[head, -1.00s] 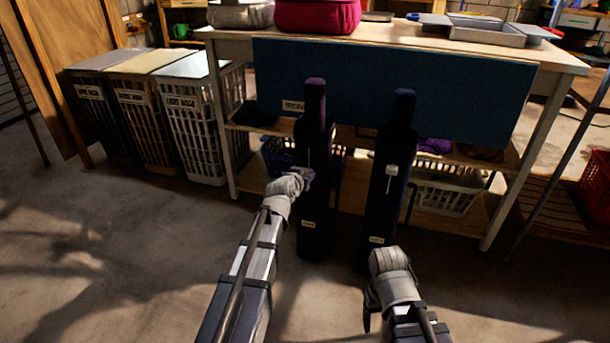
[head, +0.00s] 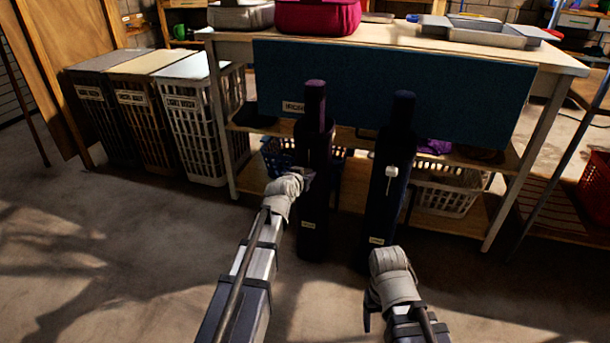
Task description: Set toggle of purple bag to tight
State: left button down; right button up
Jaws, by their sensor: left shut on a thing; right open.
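Two tall, dark, narrow bags stand upright side by side in front of the table. The left one is the purple bag (head: 316,130), with a purple tint at its top and a small label low on its front. The right one is a navy bag (head: 398,135) with a pale toggle (head: 391,172) on its front. My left gripper (head: 308,178) is at the front of the purple bag, about mid-height, shut on its toggle as far as I can tell; the gripper hides the toggle. My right gripper (head: 372,292) is open and empty, low in front of the navy bag.
A table (head: 400,38) with a blue ironing board (head: 450,95) across its front stands behind the bags. A white basket (head: 450,190) sits on the lower shelf. The floor at left is clear.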

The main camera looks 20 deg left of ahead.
pick_arm(q)
notch_tip(320, 180, up, 7)
jog(key=p, duration=0.6)
jog(key=shift+c, duration=2.2)
grip_release()
jog(key=p, duration=0.3)
send_near(309, 154)
jog(key=v, duration=0.2)
jog(key=shift+s+r, duration=0.2)
